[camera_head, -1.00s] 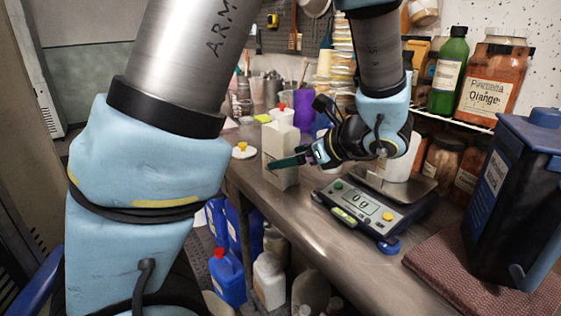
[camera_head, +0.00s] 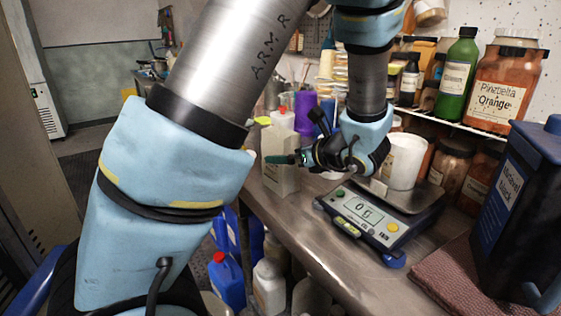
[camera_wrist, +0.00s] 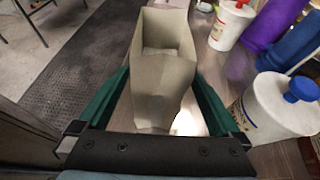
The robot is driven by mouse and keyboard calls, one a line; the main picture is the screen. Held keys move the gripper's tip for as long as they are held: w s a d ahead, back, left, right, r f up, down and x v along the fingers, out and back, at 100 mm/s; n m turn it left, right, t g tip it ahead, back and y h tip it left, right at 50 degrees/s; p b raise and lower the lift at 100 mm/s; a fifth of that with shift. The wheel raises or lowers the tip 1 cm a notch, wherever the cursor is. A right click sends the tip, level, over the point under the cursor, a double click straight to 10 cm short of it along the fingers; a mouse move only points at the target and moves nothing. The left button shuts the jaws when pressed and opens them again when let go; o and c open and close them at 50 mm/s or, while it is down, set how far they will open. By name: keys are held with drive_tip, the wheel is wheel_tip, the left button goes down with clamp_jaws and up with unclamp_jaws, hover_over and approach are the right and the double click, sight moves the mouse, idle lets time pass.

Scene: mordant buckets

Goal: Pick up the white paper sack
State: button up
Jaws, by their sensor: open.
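The white paper sack (camera_head: 280,178) stands upright on the steel bench near its left edge in the head view. In the wrist view the sack (camera_wrist: 163,85) is open at the top, looks empty, and lies between my two green fingers. My gripper (camera_wrist: 160,98) is open, with one finger on each side of the sack. Small gaps show beside the sack, more clearly on the left. In the head view my gripper (camera_head: 283,160) is at the upper part of the sack and covers some of it.
A scale (camera_head: 362,215) reading 0 g carries a white cup (camera_head: 405,162) to the right. White bottles, one with a blue cap (camera_wrist: 280,108), and a purple container (camera_wrist: 268,22) stand close right of the sack. The bench edge drops to jugs (camera_head: 227,280) below.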

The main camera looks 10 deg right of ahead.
drive_tip(key=x, duration=0.3)
drive_tip(key=shift+a, duration=0.15)
clamp_jaws()
idle(0.7)
